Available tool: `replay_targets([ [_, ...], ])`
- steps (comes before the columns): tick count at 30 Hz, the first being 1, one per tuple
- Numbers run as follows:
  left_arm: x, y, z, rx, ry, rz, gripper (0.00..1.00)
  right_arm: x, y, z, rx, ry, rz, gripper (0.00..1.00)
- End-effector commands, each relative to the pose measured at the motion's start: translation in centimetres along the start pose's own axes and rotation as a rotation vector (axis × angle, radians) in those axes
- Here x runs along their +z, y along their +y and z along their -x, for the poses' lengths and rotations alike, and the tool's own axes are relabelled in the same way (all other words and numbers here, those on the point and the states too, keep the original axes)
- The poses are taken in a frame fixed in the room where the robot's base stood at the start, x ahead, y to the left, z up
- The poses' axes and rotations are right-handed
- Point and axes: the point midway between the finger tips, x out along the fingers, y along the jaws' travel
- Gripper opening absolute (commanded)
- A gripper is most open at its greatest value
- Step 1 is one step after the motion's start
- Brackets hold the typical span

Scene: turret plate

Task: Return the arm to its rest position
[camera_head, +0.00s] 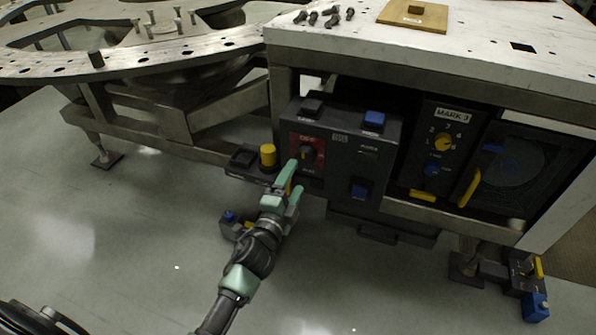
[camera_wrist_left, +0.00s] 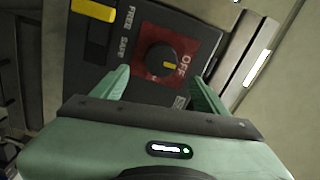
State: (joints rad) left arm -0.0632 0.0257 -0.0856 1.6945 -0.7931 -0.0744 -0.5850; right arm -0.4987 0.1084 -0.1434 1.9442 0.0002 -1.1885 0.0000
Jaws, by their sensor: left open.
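My left arm comes up from the bottom of the head view, and its green gripper (camera_head: 294,180) is in front of the dark control box (camera_head: 340,150). The two fingers are apart with nothing between them. In the left wrist view the open gripper (camera_wrist_left: 160,92) faces a black rotary knob (camera_wrist_left: 163,62) on a red plate marked OFF. The same knob (camera_head: 307,154) shows in the head view just above and right of the fingertips. I cannot tell whether the fingers touch the panel. My right gripper is not in view.
A yellow button (camera_head: 268,155) stands close to the left of the gripper. The white-topped bench (camera_head: 470,60) is above, with bolts (camera_head: 325,15) and a wooden block (camera_head: 413,14) on it. The ring-shaped plate (camera_head: 130,62) is at the upper left. The floor (camera_head: 130,230) at left is clear.

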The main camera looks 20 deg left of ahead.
Motion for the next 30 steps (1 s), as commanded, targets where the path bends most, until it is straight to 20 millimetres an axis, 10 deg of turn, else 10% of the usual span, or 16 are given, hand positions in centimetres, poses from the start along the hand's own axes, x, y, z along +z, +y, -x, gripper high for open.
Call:
replay_targets([
  [19,1.0,1.3,1.1,0.041,-0.039,0.057,0.74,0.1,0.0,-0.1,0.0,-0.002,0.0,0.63],
  [23,3.8,5.9,4.4,0.189,-0.184,0.264,0.74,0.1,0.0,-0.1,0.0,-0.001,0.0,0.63],
  [30,6.5,17.2,16.1,0.57,-0.567,0.728,0.74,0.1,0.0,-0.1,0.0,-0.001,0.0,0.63],
])
